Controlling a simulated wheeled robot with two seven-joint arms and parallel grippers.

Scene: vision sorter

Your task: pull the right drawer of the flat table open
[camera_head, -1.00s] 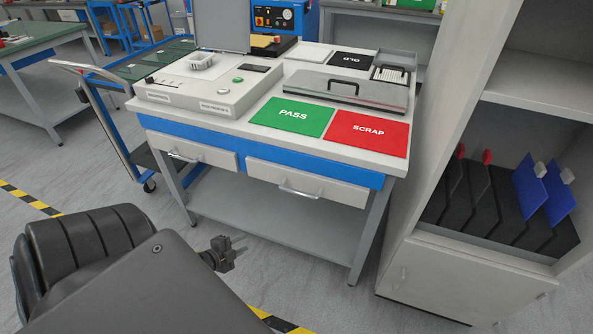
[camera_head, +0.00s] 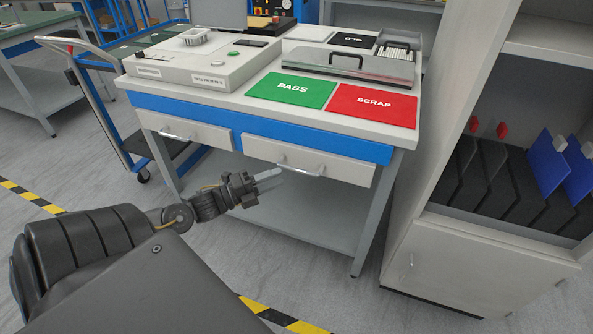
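The flat table (camera_head: 225,106) has a grey top and a blue front rail. Its right drawer (camera_head: 345,169) has a pale front with a silver bar handle (camera_head: 311,173) and looks closed. The left drawer (camera_head: 211,137) beside it looks closed too. My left gripper (camera_head: 270,178) is in front of the right drawer, just left of and slightly below its handle. Its pale fingertips point toward the handle and appear apart from it. The gap between the fingers does not show clearly. My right gripper is out of view.
Green PASS (camera_head: 291,89) and red SCRAP (camera_head: 372,106) mats lie on the tabletop, with a grey tester box (camera_head: 205,73) to their left. A grey cabinet (camera_head: 466,256) stands close on the right. A blue cart (camera_head: 112,118) stands at the left. A lower shelf (camera_head: 300,210) lies beneath the drawers.

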